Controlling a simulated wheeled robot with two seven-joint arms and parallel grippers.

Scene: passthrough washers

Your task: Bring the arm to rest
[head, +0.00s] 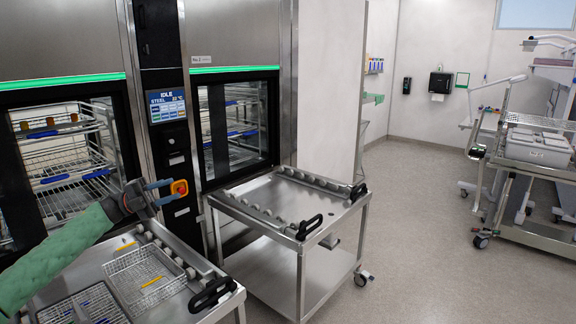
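My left arm, in a green sleeve, comes in from the left in the head view. Its gripper (158,191) is raised above the near-left cart (205,268), in front of the washer's control column. The two fingers are apart, with nothing seen between them. In the picture the fingertips lie beside a red and yellow emergency button (180,188); I cannot tell whether they touch it. My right arm and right gripper are not in view.
Wire baskets (145,278) lie on the near-left cart. An empty steel roller cart (270,205) stands before the right washer door (238,125). Two washers hold racks behind glass. A cart with a grey bin (538,150) stands far right. The middle floor is clear.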

